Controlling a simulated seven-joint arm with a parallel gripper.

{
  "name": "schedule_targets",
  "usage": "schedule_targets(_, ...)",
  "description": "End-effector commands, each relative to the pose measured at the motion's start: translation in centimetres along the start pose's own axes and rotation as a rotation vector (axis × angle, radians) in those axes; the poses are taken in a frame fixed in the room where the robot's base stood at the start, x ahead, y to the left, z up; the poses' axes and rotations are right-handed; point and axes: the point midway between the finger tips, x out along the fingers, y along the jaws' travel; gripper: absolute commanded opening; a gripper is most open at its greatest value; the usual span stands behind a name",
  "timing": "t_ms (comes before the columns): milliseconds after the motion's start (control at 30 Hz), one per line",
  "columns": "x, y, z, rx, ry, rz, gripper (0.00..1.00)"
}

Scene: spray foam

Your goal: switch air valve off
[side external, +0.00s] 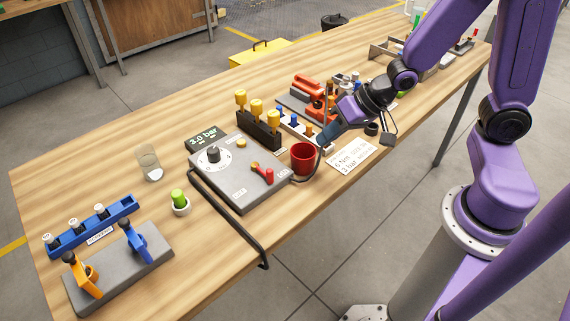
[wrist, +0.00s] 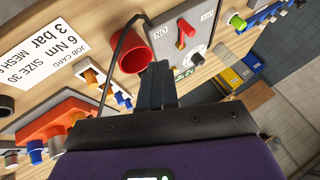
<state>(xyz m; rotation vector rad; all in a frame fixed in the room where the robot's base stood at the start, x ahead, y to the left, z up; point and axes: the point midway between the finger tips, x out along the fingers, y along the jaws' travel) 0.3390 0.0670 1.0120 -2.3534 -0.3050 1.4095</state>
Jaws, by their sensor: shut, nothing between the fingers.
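The air valve is a small red lever (side external: 263,173) on the sloped top of a grey control box (side external: 225,180), between two printed labels, one of which reads OFF. The lever also shows in the wrist view (wrist: 185,32), near the top beside a label that looks like ON upside down. Its end lies nearer the ON label than the OFF label. My gripper (side external: 322,143) is shut and empty, to the right of the box and apart from the lever, behind the red cup. In the wrist view its dark fingers (wrist: 155,80) are together.
A red cup (side external: 303,158) stands between my gripper and the box. A display (side external: 202,137) reads 3.0 bar. Yellow-topped posts (side external: 257,108) stand behind the box, and a black bar (side external: 228,218) runs along its front left. A job card (side external: 351,158) lies at right.

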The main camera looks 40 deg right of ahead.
Motion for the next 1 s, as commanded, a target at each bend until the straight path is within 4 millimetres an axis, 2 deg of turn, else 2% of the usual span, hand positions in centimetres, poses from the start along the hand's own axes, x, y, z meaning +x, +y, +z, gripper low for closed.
schedule_targets(267, 0.9, 0.0, 0.1, -0.001, -0.005, 0.001, 0.0)
schedule_targets(1000, 9.5, 0.0, 0.1, -0.002, -0.003, 0.002, 0.0)
